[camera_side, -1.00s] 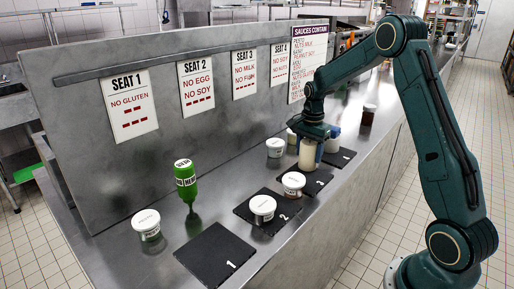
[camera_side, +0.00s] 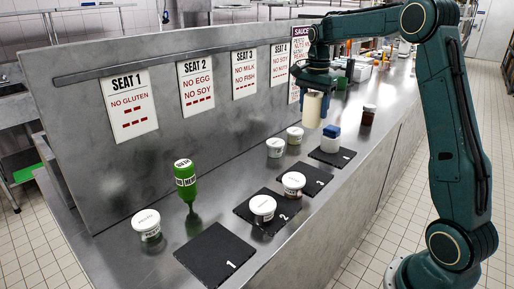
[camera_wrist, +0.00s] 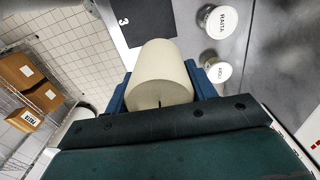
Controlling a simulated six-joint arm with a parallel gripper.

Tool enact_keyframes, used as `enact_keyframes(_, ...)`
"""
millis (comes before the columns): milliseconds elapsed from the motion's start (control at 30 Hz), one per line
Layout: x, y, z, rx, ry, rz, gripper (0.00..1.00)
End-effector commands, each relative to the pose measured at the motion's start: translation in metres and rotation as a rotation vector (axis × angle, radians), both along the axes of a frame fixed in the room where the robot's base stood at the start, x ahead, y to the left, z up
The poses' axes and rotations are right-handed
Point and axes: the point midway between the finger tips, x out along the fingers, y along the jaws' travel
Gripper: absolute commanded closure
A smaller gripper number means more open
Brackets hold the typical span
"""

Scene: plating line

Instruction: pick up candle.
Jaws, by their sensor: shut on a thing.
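The candle (camera_side: 313,108) is a cream-coloured cylinder, held upright in the air above the steel counter. My gripper (camera_side: 318,92) is shut on it from above, near the line of the seat signs. In the wrist view the candle (camera_wrist: 162,76) fills the middle, with its dark wick at the near end. The blue fingers of my gripper (camera_wrist: 160,95) press on both of its sides. The candle is clear of the counter in the side view.
Black mats numbered 1 (camera_side: 216,252), 2 (camera_side: 245,211), 3 (camera_side: 318,174) and another at the back (camera_side: 343,158) lie along the counter. White-lidded tubs, a green bottle (camera_side: 186,184), a blue-topped container (camera_side: 331,138) and a dark jar (camera_side: 367,115) stand there. The sign panel (camera_side: 200,130) rises behind.

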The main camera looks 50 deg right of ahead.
Motion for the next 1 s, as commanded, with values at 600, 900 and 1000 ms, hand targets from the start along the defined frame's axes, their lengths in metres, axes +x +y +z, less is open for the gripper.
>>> enact_keyframes(600, 0.0, 0.0, 0.047, 0.0, -0.001, 0.0, 0.74)
enact_keyframes(900, 0.0, 0.0, 0.047, -0.001, -0.001, 0.0, 0.74)
enact_keyframes(1000, 0.0, 0.0, 0.046, 0.0, -0.001, 0.0, 0.74)
